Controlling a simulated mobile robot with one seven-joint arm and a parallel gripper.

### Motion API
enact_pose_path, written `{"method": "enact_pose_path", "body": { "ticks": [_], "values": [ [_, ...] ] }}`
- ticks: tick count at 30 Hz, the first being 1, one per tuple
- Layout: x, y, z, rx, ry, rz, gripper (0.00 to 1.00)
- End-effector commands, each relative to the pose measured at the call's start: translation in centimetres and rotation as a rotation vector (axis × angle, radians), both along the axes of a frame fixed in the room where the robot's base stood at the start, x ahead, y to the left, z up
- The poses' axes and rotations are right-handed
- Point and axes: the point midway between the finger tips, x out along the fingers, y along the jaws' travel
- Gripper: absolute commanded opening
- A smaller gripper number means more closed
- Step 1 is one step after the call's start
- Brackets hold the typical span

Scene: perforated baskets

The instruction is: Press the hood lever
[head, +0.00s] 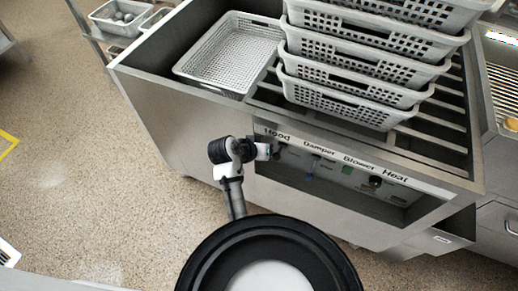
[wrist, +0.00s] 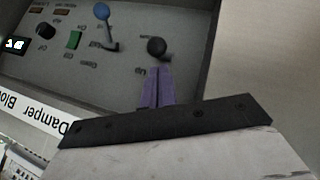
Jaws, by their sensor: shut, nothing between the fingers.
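The hood lever has a black ball knob (wrist: 156,47) and sits on the grey control panel, under the "Hood" label (head: 278,134) in the head view. My gripper (head: 265,151) is at the left end of the panel in the head view and partly hides the lever there. In the wrist view my gripper's purple fingers (wrist: 157,72) are shut together and empty. Their tips are just short of the black ball in the picture; I cannot tell whether they touch. The lever's stem is mostly hidden.
The blue damper lever (wrist: 102,12), green blower switch (wrist: 74,40) and black heat knob (wrist: 46,31) lie along the same recessed panel. A label strip (head: 340,157) overhangs it. Stacked perforated baskets (head: 355,98) and a single basket (head: 205,62) stand on top.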

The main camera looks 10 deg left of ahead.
Motion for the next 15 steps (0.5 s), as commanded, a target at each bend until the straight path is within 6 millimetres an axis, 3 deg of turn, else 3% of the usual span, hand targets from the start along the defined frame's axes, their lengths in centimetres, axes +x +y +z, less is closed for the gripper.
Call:
{"method": "enact_pose_path", "body": {
  "ticks": [6, 15],
  "values": [
    [1.1, -1.1, -1.5, 0.0, 0.0, -0.002, 0.0],
    [1.2, -1.2, -1.8, 0.0, -0.001, 0.0, 0.0]
  ]
}}
